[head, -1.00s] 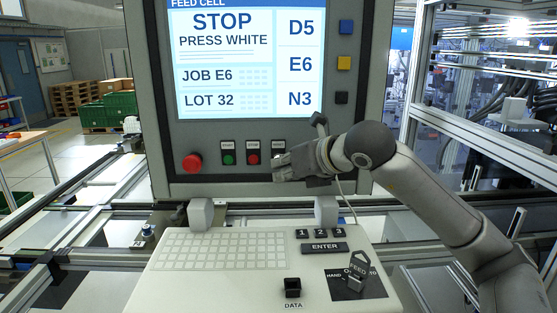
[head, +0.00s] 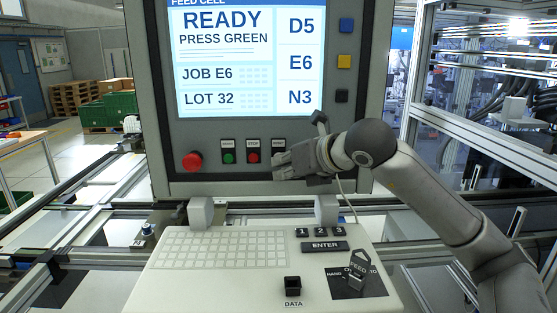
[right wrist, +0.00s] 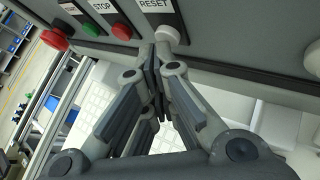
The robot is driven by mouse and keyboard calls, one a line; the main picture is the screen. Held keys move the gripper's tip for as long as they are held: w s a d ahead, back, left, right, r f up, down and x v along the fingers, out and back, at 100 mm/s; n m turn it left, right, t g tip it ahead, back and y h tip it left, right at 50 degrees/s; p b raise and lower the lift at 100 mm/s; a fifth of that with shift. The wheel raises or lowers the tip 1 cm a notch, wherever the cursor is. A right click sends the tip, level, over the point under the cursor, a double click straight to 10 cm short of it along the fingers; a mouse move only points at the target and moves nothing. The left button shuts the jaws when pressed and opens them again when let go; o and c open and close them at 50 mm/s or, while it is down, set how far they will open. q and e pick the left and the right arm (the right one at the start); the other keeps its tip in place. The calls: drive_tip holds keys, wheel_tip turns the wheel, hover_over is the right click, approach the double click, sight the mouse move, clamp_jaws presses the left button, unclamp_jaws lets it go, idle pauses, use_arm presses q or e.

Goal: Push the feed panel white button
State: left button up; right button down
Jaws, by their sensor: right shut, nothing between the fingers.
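The feed panel (head: 350,160) stands upright ahead, and its screen (head: 240,60) reads "READY PRESS GREEN". The white button (right wrist: 168,34) sits under a RESET label in the right wrist view. In the head view my right gripper hides it. My right gripper (head: 279,166) is shut and empty, its fingertips (right wrist: 157,54) at or very near the white button; I cannot tell whether they touch it. The green button (head: 228,158) and red button (head: 253,158) are to the left of the white one. My left gripper is not in view.
A red emergency knob (head: 193,162) is at the panel's lower left. Blue, yellow and black buttons line its right side.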

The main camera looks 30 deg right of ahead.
drive_tip(key=shift+s+a, duration=0.25)
drive_tip(key=shift+s, duration=0.25)
drive_tip(key=s+a, duration=0.1)
drive_tip(key=s+b, duration=0.1)
drive_tip(key=s+a, duration=0.1)
drive_tip(key=s, duration=0.1)
drive_tip(key=shift+s+a+b, duration=0.1)
drive_tip(key=shift+a+b, duration=0.25)
drive_tip(key=shift+f, duration=0.1)
idle(0.6)
